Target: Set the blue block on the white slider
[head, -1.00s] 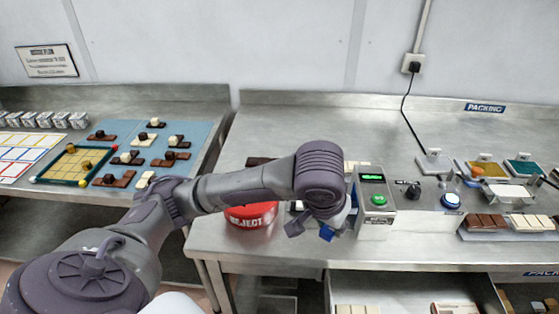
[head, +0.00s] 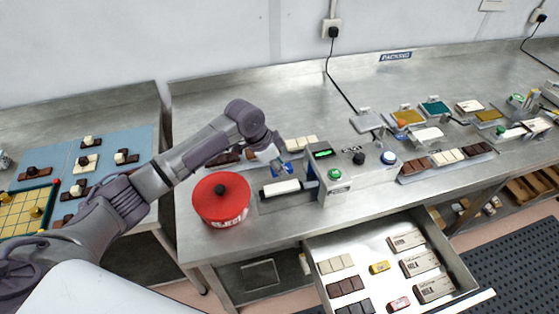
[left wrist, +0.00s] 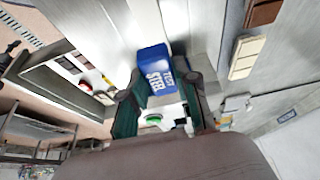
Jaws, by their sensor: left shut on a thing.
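My left gripper (head: 277,160) is shut on the blue block (head: 283,170), just left of the grey control box. In the left wrist view the blue block (left wrist: 153,66) has white lettering and sits between the dark fingers of my left gripper (left wrist: 163,100). The white slider (head: 281,187) lies in front of and slightly below the block in the head view, on a dark base beside the box. Block and slider look apart, but the exact gap cannot be told. The right gripper is not in view.
A red reject bin (head: 221,200) stands left of the slider. The grey control box (head: 345,183) with a green button stands close on its right. Cream and dark bars lie behind the gripper. An open drawer (head: 470,303) with bars and boxes sticks out in front.

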